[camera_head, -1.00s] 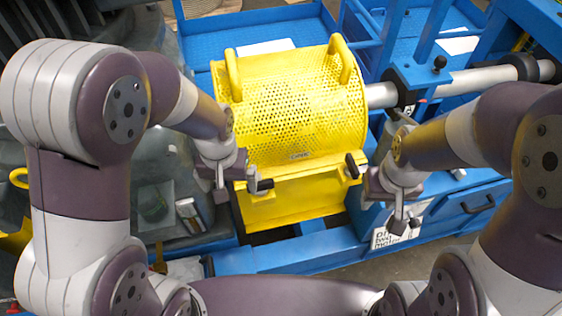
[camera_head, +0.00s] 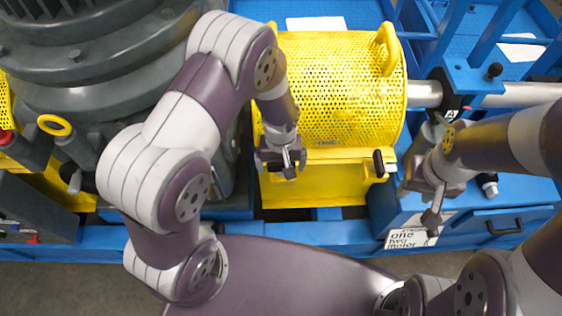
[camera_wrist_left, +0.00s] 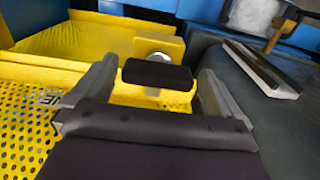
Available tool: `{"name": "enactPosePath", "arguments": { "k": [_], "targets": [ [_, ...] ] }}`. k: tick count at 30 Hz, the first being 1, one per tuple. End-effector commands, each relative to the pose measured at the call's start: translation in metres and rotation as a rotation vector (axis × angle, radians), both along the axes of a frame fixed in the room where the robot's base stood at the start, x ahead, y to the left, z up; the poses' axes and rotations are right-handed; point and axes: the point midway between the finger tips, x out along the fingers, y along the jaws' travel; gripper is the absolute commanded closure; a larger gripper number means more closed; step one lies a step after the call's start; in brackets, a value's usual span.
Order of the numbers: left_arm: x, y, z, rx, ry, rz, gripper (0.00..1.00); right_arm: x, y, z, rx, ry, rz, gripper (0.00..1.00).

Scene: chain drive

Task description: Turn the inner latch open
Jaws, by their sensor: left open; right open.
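The yellow perforated guard (camera_head: 335,90) sits above a yellow lower box (camera_head: 320,185). A black latch handle (camera_wrist_left: 158,74) on a round metal pivot shows in the left wrist view, between the fingers of my left gripper (camera_wrist_left: 155,88). The gripper is open around it, with gaps on both sides. In the head view my left gripper (camera_head: 283,165) points down at the guard's front left corner and mostly hides this latch. A second black latch (camera_head: 379,163) stands upright at the front right corner. My right gripper (camera_head: 432,212) hangs to the right of the guard, away from that latch.
A metal shaft (camera_head: 510,95) runs right from the guard over the blue frame (camera_head: 330,238). A large grey machine housing (camera_head: 110,60) stands at the left, close to my left arm. A yellow ring (camera_head: 54,125) is at far left.

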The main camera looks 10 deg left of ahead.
Motion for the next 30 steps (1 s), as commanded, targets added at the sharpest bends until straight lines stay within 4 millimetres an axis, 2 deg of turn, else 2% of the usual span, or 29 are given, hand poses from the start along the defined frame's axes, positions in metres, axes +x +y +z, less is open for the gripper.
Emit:
{"name": "enactPosePath", "arguments": {
  "k": [7, 8, 9, 12, 23, 30],
  "targets": [
    [0.0003, -0.0001, -0.0015, -0.001, -0.001, 0.000, 0.00, 0.0000, 0.0000, -0.0001, 0.000, 0.000, 0.000, 0.57],
    [0.0002, -0.0001, -0.0014, -0.001, -0.001, 0.000, 0.06, 0.0000, 0.0000, -0.0001, 0.000, 0.000, 0.000, 0.57],
    [0.0002, 0.0000, -0.0014, -0.001, -0.001, 0.000, 0.20, 0.0000, 0.0000, -0.0001, 0.000, 0.000, 0.000, 0.57],
    [0.0003, -0.0001, -0.0012, -0.001, -0.001, 0.000, 0.47, 0.0000, 0.0000, -0.0001, 0.000, 0.000, 0.000, 0.57],
    [0.0005, -0.0001, 0.0001, 0.000, -0.001, -0.047, 0.47, 0.0000, 0.0000, 0.0026, 0.000, 0.000, 0.000, 0.57],
    [0.0008, -0.0001, 0.0013, 0.000, 0.000, -0.200, 0.47, 0.0000, 0.0000, 0.0092, 0.000, 0.000, 0.000, 0.57]
  ]
}}
